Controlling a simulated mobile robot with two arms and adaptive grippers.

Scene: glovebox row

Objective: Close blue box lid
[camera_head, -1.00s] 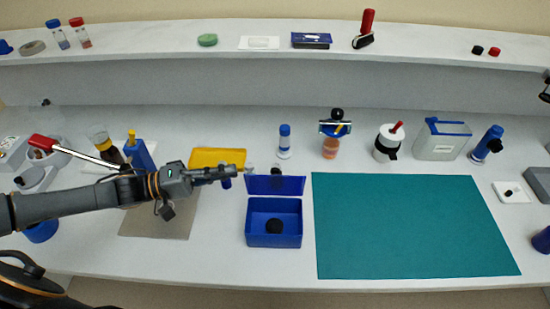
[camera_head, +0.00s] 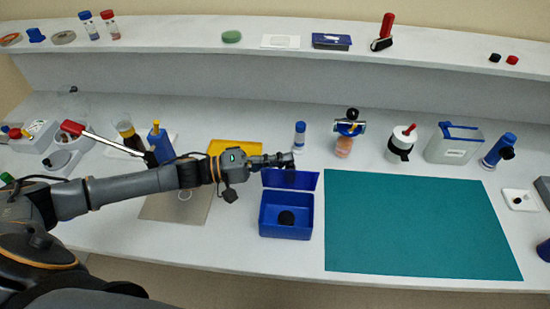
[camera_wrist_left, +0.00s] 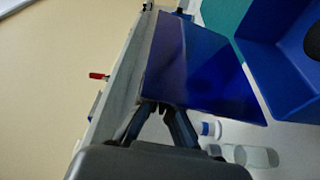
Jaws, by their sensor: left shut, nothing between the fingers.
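The blue box (camera_head: 284,222) stands on the bench with its lid (camera_head: 301,181) raised, and a round black thing (camera_head: 286,218) lies inside. My left gripper (camera_head: 286,160) is shut and empty at the lid's upper edge, on the side away from the box opening. In the left wrist view the lid (camera_wrist_left: 195,65) fills the middle, right ahead of the fingertips (camera_wrist_left: 163,106), with the box (camera_wrist_left: 275,70) beyond it. I cannot tell whether the fingers touch the lid. My right gripper is not in view.
A teal mat (camera_head: 415,225) lies right of the box. A yellow tray (camera_head: 236,148) and a beige board (camera_head: 175,205) are to the left, under my arm. A blue-capped bottle (camera_head: 299,136) stands behind the lid. The bench in front of the box is clear.

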